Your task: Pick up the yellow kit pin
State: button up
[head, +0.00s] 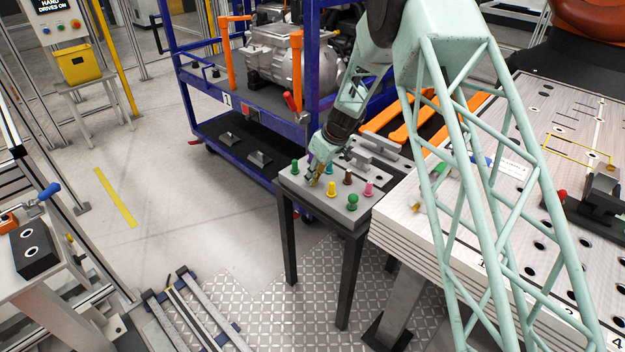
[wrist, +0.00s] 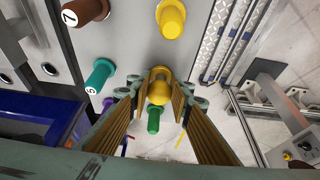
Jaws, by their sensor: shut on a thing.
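In the wrist view a yellow pin (wrist: 158,92) with a rounded head is between the two fingers of my gripper (wrist: 157,100), which are closed on it. Whether its lower end is still in the grey board is hidden. In the head view my gripper (head: 314,177) is low over the near left part of the kit board (head: 298,184), beside its green pin. A second yellow pin (head: 332,188) stands upright on the board to the right of my gripper; it also shows at the top of the wrist view (wrist: 171,18).
Close around stand a green pin (head: 295,165), a teal pin (head: 328,170), a brown pin (head: 347,177), a pink pin (head: 369,188) and another green pin (head: 352,201). A blue cart (head: 245,128) stands behind the board; a large plate table (head: 400,228) is at right.

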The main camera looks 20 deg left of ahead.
jog(key=shift+r, duration=5.05)
jog(key=shift+d, duration=0.1)
